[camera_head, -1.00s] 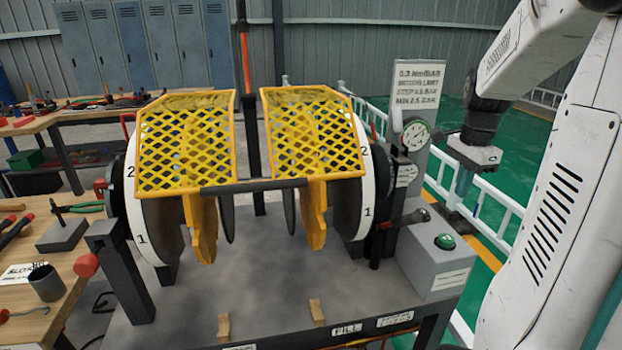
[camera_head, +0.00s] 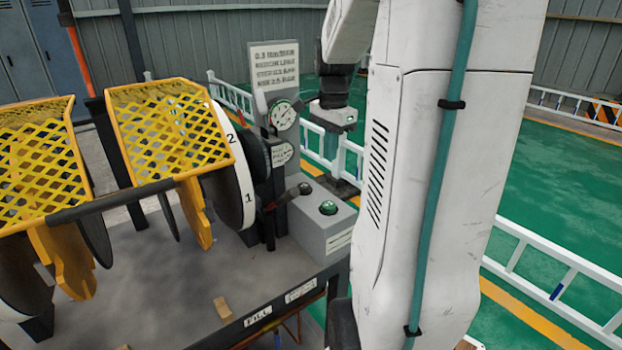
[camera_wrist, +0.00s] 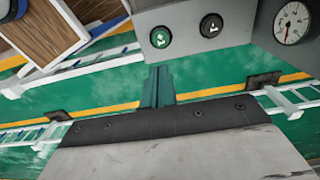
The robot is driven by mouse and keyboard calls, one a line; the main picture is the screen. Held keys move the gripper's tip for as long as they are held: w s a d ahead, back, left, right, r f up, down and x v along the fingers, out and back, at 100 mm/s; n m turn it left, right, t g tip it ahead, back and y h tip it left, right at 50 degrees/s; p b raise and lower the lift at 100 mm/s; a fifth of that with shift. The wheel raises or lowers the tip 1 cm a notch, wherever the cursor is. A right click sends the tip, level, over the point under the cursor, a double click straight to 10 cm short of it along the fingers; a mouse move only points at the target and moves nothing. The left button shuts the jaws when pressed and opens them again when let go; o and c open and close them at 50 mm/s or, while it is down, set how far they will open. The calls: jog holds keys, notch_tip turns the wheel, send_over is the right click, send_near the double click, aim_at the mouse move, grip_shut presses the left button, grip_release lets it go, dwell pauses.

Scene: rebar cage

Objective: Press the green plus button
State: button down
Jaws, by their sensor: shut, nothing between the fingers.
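The green button (camera_head: 328,208) sits on top of a grey box at the right end of the machine bench. It also shows near the top of the wrist view (camera_wrist: 161,37), with a small pale mark too blurred to read surely as a plus. A black button (camera_wrist: 211,25) is beside it; it also shows in the head view (camera_head: 305,188). My gripper (camera_head: 331,146) points downward beyond the box, apart from the button. In the wrist view, its teal fingers (camera_wrist: 157,86) are together and empty, below the green button in the picture.
A round gauge (camera_head: 283,115) and a sign panel (camera_head: 274,68) stand behind the box. Yellow mesh guards (camera_head: 170,125) cover discs at left. White railings (camera_head: 560,281) edge the green floor. My arm fills the head view's middle right.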

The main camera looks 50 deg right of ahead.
aim_at(329, 205)
notch_tip(329, 205, down, 14)
jog(key=shift+r, duration=0.15)
dwell(0.5)
jog(key=shift+f, duration=0.95)
notch_tip(329, 205, up, 14)
jog(key=shift+r, duration=0.15)
dwell(0.9)
jog(key=shift+r, duration=0.85)
